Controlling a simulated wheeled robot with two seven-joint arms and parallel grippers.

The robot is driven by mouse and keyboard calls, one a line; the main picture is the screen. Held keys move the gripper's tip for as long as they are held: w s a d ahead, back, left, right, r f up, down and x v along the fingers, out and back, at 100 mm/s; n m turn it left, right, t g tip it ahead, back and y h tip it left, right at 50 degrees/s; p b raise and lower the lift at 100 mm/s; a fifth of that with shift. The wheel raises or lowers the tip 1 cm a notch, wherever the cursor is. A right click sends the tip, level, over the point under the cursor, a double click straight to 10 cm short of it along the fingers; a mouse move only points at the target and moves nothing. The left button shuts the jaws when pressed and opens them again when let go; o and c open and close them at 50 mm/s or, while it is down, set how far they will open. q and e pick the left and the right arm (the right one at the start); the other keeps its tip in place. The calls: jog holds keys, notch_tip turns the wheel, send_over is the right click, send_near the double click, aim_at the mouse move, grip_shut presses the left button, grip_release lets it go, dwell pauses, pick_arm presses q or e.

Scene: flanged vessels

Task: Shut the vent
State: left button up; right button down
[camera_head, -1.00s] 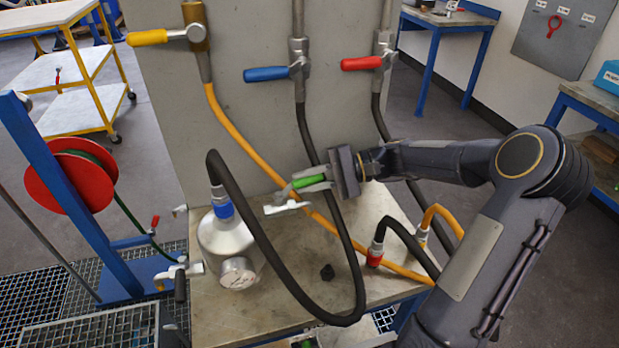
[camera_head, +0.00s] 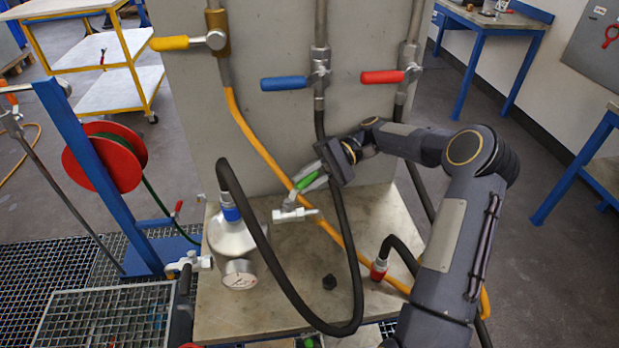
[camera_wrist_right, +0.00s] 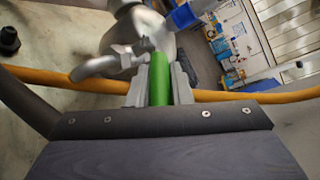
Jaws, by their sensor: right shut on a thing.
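A silvery flanged vessel (camera_head: 230,238) stands on the bench top, with a blue collar and a round gauge. A small valve with a pale metal body (camera_head: 296,214) sits at its right side. The valve's green lever handle (camera_head: 306,181) slants up to the right. My right gripper (camera_head: 311,183) is shut on this handle. In the right wrist view the green handle (camera_wrist_right: 160,78) lies between the two grey fingers, with the valve body (camera_wrist_right: 120,60) just beyond. Which lever is the vent is not marked. My left gripper is not in view.
Yellow (camera_head: 170,43), blue (camera_head: 284,83) and red (camera_head: 381,77) levers sit on pipes at the grey panel. A black hose (camera_head: 277,275) loops in front of the valve; an orange hose (camera_head: 258,146) passes behind. A black knob (camera_head: 329,282) lies on the bench.

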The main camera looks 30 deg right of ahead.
dwell(0.4)
jog(key=c, duration=1.3)
grip_release()
jog(key=shift+r, duration=0.35)
notch_tip(320, 180, up, 3)
jog(key=shift+f, duration=0.15)
jog(key=s+a+r, duration=0.2)
jog(key=s+r, duration=0.1)
jog(key=s, duration=0.1)
jog(key=s+a+r+b, duration=0.1)
jog(key=s+a+r, duration=0.1)
jog(key=s+r, duration=0.1)
jog(key=s+a+r+b, duration=0.1)
jog(key=s+a+r, duration=0.1)
jog(key=s, duration=0.3)
jog(key=shift+s+a+r, duration=0.15)
jog(key=shift+s+r, duration=0.1)
jog(key=shift+r, duration=0.55)
